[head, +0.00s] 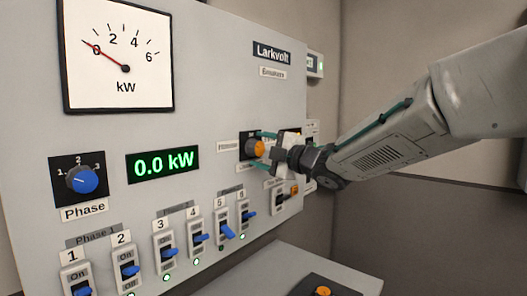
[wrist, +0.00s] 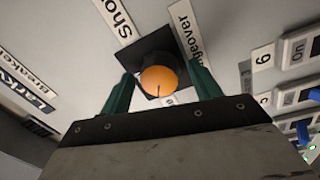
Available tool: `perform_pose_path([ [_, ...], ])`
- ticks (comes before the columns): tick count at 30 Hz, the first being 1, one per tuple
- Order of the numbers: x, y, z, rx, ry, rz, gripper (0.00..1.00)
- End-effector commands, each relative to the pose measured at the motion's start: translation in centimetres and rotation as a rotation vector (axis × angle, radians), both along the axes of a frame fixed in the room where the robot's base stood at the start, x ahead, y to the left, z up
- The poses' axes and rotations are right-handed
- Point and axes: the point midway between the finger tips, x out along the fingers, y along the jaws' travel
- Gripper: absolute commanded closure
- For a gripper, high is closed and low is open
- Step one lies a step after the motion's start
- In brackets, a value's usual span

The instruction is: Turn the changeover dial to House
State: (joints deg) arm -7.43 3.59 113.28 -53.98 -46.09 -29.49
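The changeover dial is an orange knob (head: 258,149) on a dark square plate at the right of the grey panel; it also shows in the wrist view (wrist: 160,79). A thin dark line on the knob's face points toward the bottom of the wrist view. My gripper (head: 265,150) is at the dial, with one green finger on each side of the knob. In the wrist view the fingers (wrist: 161,78) straddle it with a narrow gap on both sides. A label beginning "Sho" (wrist: 113,16) and part of the "Changeover" label (wrist: 190,33) show. I cannot read a House label.
Several blue-lever breaker switches (head: 168,255) line the panel's lower part. A blue Phase dial (head: 82,180), a green 0.0 kW display (head: 162,163) and a kW meter (head: 118,85) are at left. A grey ledge (head: 270,262) projects below.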

Motion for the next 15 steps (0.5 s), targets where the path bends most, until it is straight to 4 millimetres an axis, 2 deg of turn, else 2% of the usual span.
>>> perform_pose_path([
  [6,-0.5,-0.6,0.0,0.000,0.000,-0.002,0.37],
  [15,-4.1,-4.0,-0.3,0.000,0.000,-0.003,0.37],
])
